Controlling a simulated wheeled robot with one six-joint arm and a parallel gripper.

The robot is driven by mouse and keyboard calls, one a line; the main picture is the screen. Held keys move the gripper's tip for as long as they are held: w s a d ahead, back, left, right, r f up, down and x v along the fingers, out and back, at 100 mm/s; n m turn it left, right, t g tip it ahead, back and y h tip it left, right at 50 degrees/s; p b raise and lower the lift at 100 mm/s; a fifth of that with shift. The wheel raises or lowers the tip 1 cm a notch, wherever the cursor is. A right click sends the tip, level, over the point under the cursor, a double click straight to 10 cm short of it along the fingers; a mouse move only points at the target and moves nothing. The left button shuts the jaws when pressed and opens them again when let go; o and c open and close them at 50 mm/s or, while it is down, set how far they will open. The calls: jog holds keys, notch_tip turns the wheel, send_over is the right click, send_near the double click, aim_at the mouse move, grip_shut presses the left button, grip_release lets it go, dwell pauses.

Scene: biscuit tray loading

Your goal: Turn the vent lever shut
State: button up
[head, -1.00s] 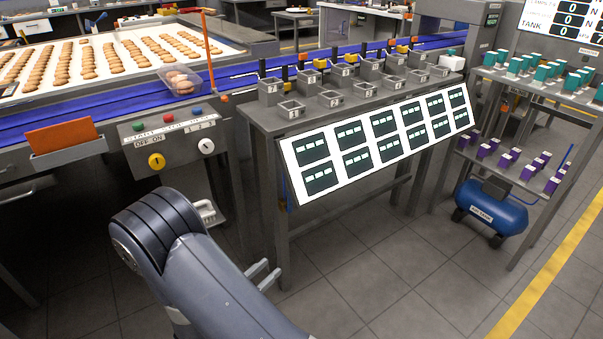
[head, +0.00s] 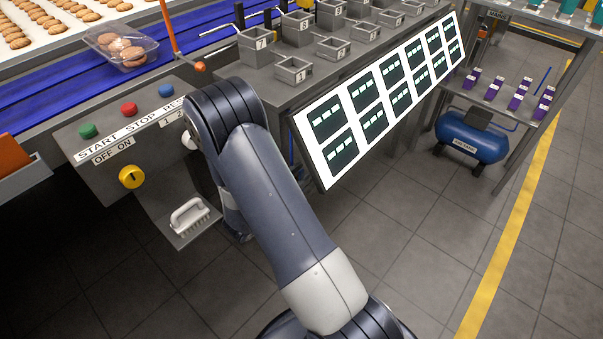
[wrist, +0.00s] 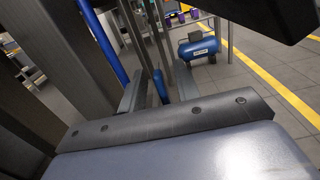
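My gripper (wrist: 159,74) shows in the wrist view as two grey fingers standing apart, so it is open. A short blue upright piece (wrist: 160,87) shows between the fingers; I cannot tell whether it is the vent lever or whether it lies further off. A longer blue bar (wrist: 103,45) slants beside the dark rack leg at the left. In the head view my arm hides the gripper. No part there is clearly marked as the vent lever. The blue air tank (head: 472,136) stands on the floor at the right.
The dark stand with grey bins (head: 292,70) and its slanted display panel (head: 326,175) are right beside my arm. The control box (head: 100,147) and a shelf with a white handle (head: 188,216) are at the left. Open tiled floor (head: 400,230) lies to the right.

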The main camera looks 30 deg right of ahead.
jog(key=shift+w+d, duration=0.1)
jog(key=shift+d, duration=0.15)
jog(key=shift+c, duration=0.4)
grip_shut()
